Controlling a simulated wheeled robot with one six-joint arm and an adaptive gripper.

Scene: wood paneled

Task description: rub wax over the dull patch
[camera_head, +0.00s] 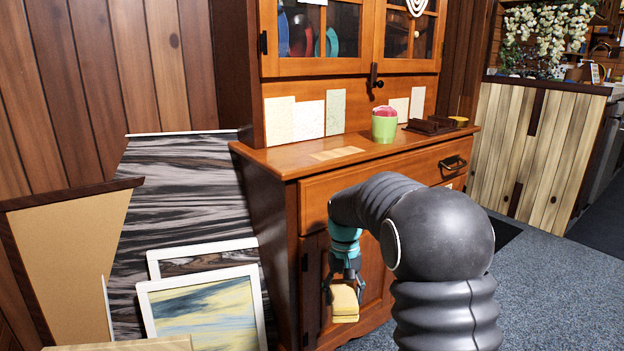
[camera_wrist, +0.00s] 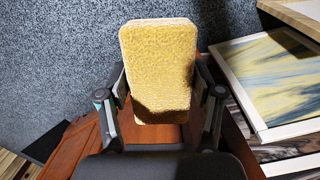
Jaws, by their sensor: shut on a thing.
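My gripper (camera_head: 345,279) is shut on a yellow, textured sponge-like block (camera_head: 345,305), held in front of the wooden cabinet and below its counter (camera_head: 270,158). In the wrist view the block (camera_wrist: 158,60) sits between both fingers, its lower part in shadow. A paler, dull-looking patch (camera_head: 337,153) lies on the counter near its front edge, up and behind my gripper and apart from it. A green cup (camera_head: 384,128) with a reddish top stands on the counter right of the patch. I cannot tell which thing is the wax.
A dark tray-like object (camera_head: 433,126) lies on the counter right of the cup. Framed pictures (camera_head: 203,310) and panels lean left of the cabinet. Upper glass doors (camera_head: 320,35) stand above the counter. Grey carpet (camera_head: 545,290) is open to the right.

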